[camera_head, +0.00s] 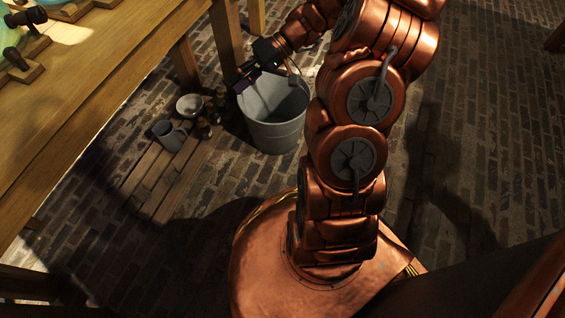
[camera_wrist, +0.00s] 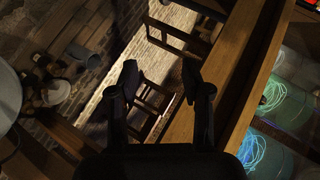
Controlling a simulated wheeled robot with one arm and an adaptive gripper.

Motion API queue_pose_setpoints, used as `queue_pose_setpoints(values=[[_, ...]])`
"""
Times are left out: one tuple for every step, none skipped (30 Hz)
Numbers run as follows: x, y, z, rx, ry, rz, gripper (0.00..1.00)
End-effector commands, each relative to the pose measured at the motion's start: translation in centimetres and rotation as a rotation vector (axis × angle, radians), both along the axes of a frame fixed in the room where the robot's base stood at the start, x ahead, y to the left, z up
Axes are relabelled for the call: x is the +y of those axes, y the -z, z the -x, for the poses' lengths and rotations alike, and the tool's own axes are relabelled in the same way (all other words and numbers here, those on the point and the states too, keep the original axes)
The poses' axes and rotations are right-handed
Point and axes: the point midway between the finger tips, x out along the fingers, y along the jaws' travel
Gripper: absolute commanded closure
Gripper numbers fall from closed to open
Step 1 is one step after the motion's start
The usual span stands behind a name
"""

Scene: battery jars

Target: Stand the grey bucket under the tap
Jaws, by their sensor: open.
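The grey bucket (camera_head: 275,130) stands upright on the brick floor, left of my arm in the head view. My gripper (camera_head: 243,82) is open, at the upper left of the bucket's rim in that view; I cannot tell whether it touches the rim. In the wrist view its two dark fingers (camera_wrist: 160,82) stand apart with nothing between them. A grey rounded edge at the left of the wrist view looks like the bucket (camera_wrist: 8,97). I cannot make out a tap in either view.
A slatted wooden board (camera_head: 160,180) lies left of the bucket, with a grey mug (camera_head: 168,135), a pale bowl (camera_head: 189,105) and small dark objects near it. A long wooden bench (camera_head: 90,80) with green glass jars runs along the left. Brick floor right of my arm is clear.

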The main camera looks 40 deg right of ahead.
Motion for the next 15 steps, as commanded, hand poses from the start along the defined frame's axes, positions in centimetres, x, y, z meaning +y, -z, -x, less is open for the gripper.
queue_pose_setpoints(values=[[1.7, -0.7, 1.0, 0.031, -0.039, 0.029, 0.52], [2.6, -1.0, 1.6, 0.056, -0.057, 0.046, 0.52], [3.7, -1.3, 2.5, 0.085, -0.083, 0.074, 0.52], [4.4, -1.6, 3.1, 0.107, -0.098, 0.094, 0.52], [5.1, -1.8, 3.8, 0.13, -0.115, 0.117, 0.52], [6.0, -2.1, 4.7, 0.155, -0.133, 0.147, 0.52], [6.6, -2.3, 5.5, 0.176, -0.147, 0.172, 0.52], [7.2, -2.4, 6.3, 0.199, -0.159, 0.195, 0.52], [8.0, -2.6, 7.3, 0.226, -0.177, 0.229, 0.52], [8.4, -2.8, 8.1, 0.244, -0.185, 0.256, 0.52], [8.8, -2.9, 8.8, 0.261, -0.194, 0.282, 0.52], [9.3, -3.0, 9.8, 0.286, -0.204, 0.32, 0.52], [9.6, -3.1, 10.6, 0.303, -0.211, 0.348, 0.52], [9.9, -3.2, 11.5, 0.32, -0.217, 0.378, 0.52], [10.3, -3.3, 12.5, 0.341, -0.223, 0.416, 0.52]])
